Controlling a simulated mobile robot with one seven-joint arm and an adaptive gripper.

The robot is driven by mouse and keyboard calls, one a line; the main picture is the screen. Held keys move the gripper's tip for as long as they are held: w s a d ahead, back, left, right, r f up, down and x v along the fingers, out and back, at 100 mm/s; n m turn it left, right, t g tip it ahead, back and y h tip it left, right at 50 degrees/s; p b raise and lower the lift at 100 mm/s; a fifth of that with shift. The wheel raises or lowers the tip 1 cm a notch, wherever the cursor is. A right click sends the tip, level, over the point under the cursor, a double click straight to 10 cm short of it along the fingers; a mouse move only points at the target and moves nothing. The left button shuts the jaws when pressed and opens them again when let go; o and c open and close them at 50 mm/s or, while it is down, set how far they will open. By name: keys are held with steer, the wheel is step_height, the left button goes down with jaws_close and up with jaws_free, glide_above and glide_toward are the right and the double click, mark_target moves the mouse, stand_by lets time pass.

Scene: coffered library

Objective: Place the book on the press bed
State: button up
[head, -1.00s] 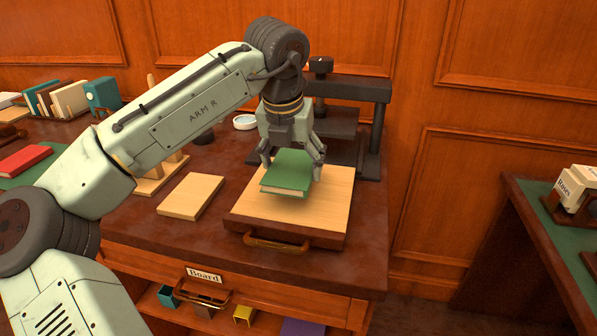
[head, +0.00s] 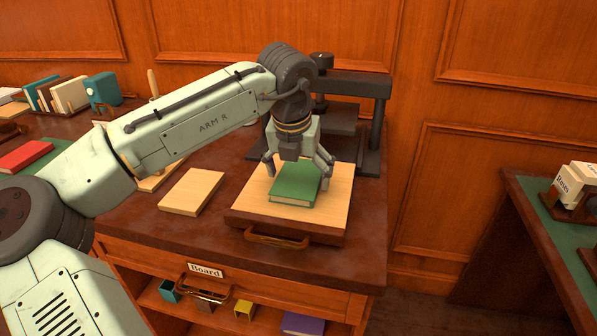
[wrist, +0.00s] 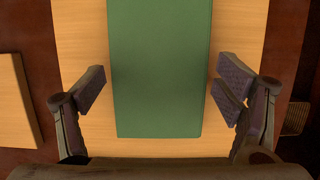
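The green book (head: 295,190) lies flat on the pale wooden board of the press bed (head: 249,207), with its page edge towards me. My gripper (head: 298,173) is right above the book's far part, pointing down. In the wrist view the book (wrist: 160,70) runs between the two fingers, with pale wood showing on both sides. The fingers are open and stand clear of the book. The press bed (wrist: 82,35) also shows in the wrist view. The book's far end is partly hidden by my gripper in the head view.
The dark press frame (head: 375,120) stands behind the bed. A loose pale board (head: 190,192) lies left of it. A red book (head: 25,157) and several upright books (head: 70,95) are at the far left. A green-topped table (head: 560,230) is at the right.

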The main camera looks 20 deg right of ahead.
steer(key=shift+o, duration=0.7)
steer(key=shift+r, duration=0.15)
steer(key=v, duration=1.2)
